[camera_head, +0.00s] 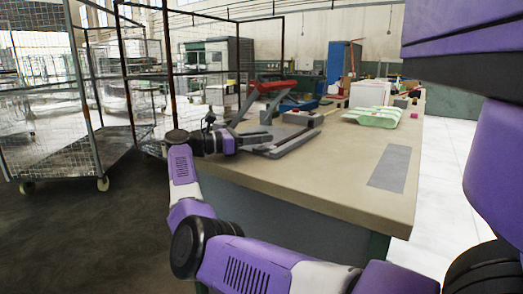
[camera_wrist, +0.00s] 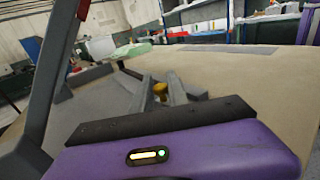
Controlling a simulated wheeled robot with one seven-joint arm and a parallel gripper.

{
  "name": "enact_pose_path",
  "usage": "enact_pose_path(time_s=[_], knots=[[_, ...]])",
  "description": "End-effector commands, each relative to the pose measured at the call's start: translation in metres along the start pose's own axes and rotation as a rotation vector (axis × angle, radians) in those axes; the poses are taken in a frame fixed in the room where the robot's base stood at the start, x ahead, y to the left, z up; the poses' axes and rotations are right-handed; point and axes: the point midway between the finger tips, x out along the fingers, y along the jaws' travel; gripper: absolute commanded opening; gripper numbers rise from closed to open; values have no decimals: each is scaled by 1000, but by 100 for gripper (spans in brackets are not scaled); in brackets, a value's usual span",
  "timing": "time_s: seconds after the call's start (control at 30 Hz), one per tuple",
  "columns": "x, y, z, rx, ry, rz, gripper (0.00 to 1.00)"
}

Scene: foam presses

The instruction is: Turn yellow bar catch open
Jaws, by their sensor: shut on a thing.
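The yellow bar catch (camera_wrist: 160,89) shows as a small yellow piece between my gripper's grey fingers in the wrist view. My gripper (camera_wrist: 162,93) is shut on it. In the head view my gripper (camera_head: 243,139) is at the left side of the nearest press, and the catch cannot be made out there. This press has a grey base (camera_head: 292,146) on the bench and a raised red part (camera_head: 272,86). How far the catch is turned cannot be told.
The tan bench (camera_head: 335,165) carries a grey mat (camera_head: 390,168), pale green pieces (camera_head: 372,117) and a white box (camera_head: 370,93). A blue press part (camera_head: 298,103) stands behind. Mesh cage carts (camera_head: 75,150) stand at the left. The bench's near right is mostly clear.

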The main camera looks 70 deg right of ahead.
Motion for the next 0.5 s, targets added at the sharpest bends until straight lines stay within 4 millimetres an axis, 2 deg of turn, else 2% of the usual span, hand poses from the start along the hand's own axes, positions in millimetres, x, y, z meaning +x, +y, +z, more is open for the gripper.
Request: enact_pose_path(time_s=[0.03,0.5], knots=[[2,3,-8,-4,7,-11,0],[2,6,-10,-10,15,-137,0]])
